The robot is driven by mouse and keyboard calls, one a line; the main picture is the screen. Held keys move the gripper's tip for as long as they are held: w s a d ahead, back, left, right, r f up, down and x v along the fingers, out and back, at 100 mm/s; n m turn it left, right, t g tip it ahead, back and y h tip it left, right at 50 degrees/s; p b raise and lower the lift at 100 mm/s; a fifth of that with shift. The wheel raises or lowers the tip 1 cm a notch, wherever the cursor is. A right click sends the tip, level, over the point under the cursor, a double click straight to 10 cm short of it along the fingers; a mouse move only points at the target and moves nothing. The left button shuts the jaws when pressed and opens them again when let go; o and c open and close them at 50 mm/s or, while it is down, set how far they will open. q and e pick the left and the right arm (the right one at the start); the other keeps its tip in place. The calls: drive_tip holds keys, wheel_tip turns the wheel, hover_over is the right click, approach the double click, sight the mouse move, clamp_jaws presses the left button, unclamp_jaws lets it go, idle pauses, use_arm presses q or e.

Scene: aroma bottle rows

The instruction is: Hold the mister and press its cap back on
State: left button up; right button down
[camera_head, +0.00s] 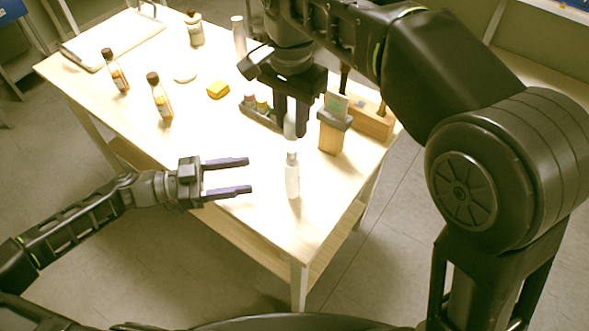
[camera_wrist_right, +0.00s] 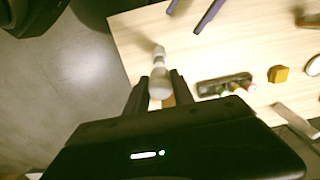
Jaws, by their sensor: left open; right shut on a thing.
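The white mister (camera_head: 292,180) stands upright near the table's front right corner; its narrow top shows in the head view. It also shows in the right wrist view (camera_wrist_right: 158,53). My right gripper (camera_head: 290,132) points down, behind and above the mister in the head view, shut on a pale cap (camera_head: 289,124). The cap (camera_wrist_right: 160,84) sits between the fingers in the right wrist view, apart from the mister. My left gripper (camera_head: 249,175) is open and empty, its fingers pointing right towards the mister with a gap between.
A wooden holder (camera_head: 332,136) stands right of my right gripper, with a wooden block (camera_head: 372,122) behind. A dark tray (camera_head: 262,118) with small coloured bottles lies left.

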sight(292, 169)
use_arm(q)
drive_tip(key=d, duration=0.4)
drive_tip(key=w+d, duration=0.1)
drive_tip(key=d, duration=0.7)
drive_tip(key=shift+w, duration=0.4)
clamp_jaws()
idle(0.3)
idle(0.9)
